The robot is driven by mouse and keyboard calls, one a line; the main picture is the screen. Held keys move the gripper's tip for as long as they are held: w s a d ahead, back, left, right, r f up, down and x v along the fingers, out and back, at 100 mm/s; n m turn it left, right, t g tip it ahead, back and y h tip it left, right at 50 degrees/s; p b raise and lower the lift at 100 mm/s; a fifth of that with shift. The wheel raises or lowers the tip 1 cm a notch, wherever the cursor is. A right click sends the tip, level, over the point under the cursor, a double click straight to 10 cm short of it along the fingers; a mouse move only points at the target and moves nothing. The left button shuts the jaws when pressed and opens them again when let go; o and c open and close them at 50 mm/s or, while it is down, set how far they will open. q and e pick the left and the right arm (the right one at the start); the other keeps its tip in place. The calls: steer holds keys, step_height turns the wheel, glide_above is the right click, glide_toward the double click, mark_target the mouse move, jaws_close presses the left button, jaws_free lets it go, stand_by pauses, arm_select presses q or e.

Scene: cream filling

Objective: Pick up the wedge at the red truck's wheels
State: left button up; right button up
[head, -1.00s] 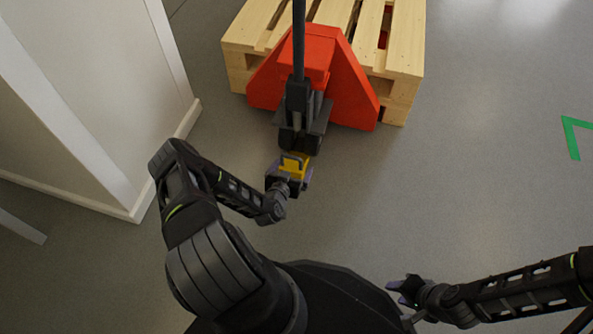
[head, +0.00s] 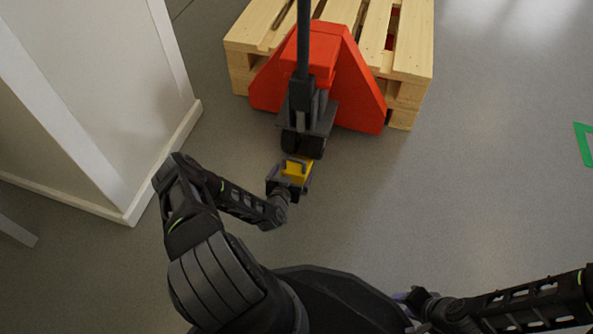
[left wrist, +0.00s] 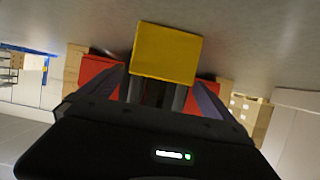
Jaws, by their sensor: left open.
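The yellow wedge (head: 297,170) is on the floor just in front of the black wheels (head: 303,143) of the red pallet truck (head: 322,62). It also shows in the left wrist view (left wrist: 166,53), just beyond my open fingers. My left gripper (head: 290,177) is at the wedge, with its fingers apart on either side of it in the head view. It is open; I cannot tell whether a finger touches the wedge. My right gripper (head: 408,298) is low at the right, away from the wedge, and its opening is too small to tell.
A wooden pallet (head: 410,60) stands behind and around the truck. The truck's upright handle (head: 303,40) rises above the wheels. A white wall corner (head: 120,110) stands at the left. The grey floor to the right is clear, with green tape (head: 585,145).

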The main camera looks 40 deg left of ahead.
mark_target(297, 164)
arm_select(q)
steer(key=shift+w+a+f+b, duration=0.2)
steer(key=shift+w+f+b, duration=0.2)
steer(key=shift+b, duration=0.05)
steer(key=b+x, duration=0.2)
steer(key=x, duration=0.1)
steer(key=shift+w+f, duration=0.25)
steer(key=shift+w+a+b, duration=0.15)
steer(key=shift+w+b, duration=0.15)
steer(key=shift+b, duration=0.05)
steer(key=shift+r, duration=0.1)
steer(key=shift+c, duration=0.4)
steer(key=c, duration=1.7)
steer(key=shift+r, duration=0.1)
steer(key=shift+c, duration=0.2)
